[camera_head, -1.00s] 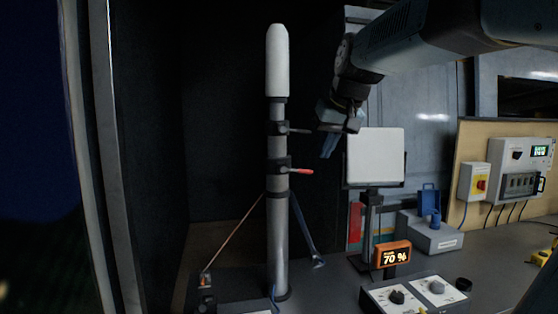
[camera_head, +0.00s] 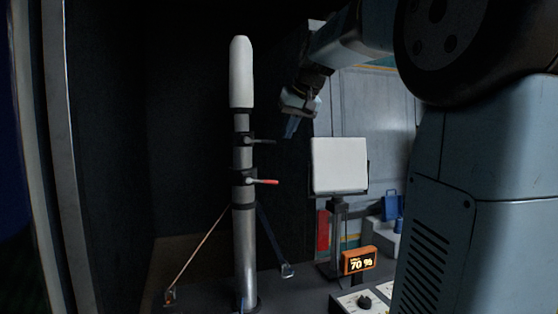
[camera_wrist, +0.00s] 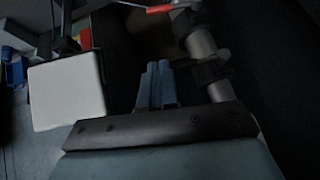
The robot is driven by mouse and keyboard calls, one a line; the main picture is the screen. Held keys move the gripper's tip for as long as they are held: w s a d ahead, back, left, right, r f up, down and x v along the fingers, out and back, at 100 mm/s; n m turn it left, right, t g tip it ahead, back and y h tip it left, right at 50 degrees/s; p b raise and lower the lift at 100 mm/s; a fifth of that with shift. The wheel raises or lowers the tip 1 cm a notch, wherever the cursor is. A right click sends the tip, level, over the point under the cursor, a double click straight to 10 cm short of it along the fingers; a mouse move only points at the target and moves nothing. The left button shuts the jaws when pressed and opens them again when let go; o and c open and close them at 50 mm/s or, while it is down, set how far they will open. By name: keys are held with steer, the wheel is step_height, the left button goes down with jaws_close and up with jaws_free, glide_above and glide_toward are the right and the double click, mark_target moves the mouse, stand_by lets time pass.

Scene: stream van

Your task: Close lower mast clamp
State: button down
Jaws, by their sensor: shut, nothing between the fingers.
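The grey mast (camera_head: 244,240) stands upright with a white rounded top (camera_head: 241,72). The lower mast clamp (camera_head: 242,178) has a lever with a red tip (camera_head: 268,181) that sticks out to the right. The upper clamp (camera_head: 242,141) has a dark lever, also pointing right. My gripper (camera_head: 290,128) is shut and empty, to the right of the mast, about level with the upper clamp and apart from both levers. In the wrist view, the blue fingers of my gripper (camera_wrist: 158,82) lie together beside the mast (camera_wrist: 202,45), and the red lever (camera_wrist: 150,8) shows at the top edge.
A white panel (camera_head: 339,165) on a stand is right of the mast. An orange display (camera_head: 359,260) reads 70 %. A strap and a rod brace the mast below the clamps. Part of my arm covers the right side. The dark space left of the mast is clear.

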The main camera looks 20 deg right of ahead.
glide_above(276, 182)
steer(key=f, duration=0.7)
steer(key=shift+w+d+f, duration=0.15)
steer(key=shift+d+f, duration=0.1)
steer(key=shift+f, duration=0.05)
steer(key=f, duration=0.3)
steer(key=shift+a, duration=0.25)
steer(key=shift+s+a+f, duration=0.1)
steer(key=shift+s+f, duration=0.1)
steer(key=shift+f, duration=0.45)
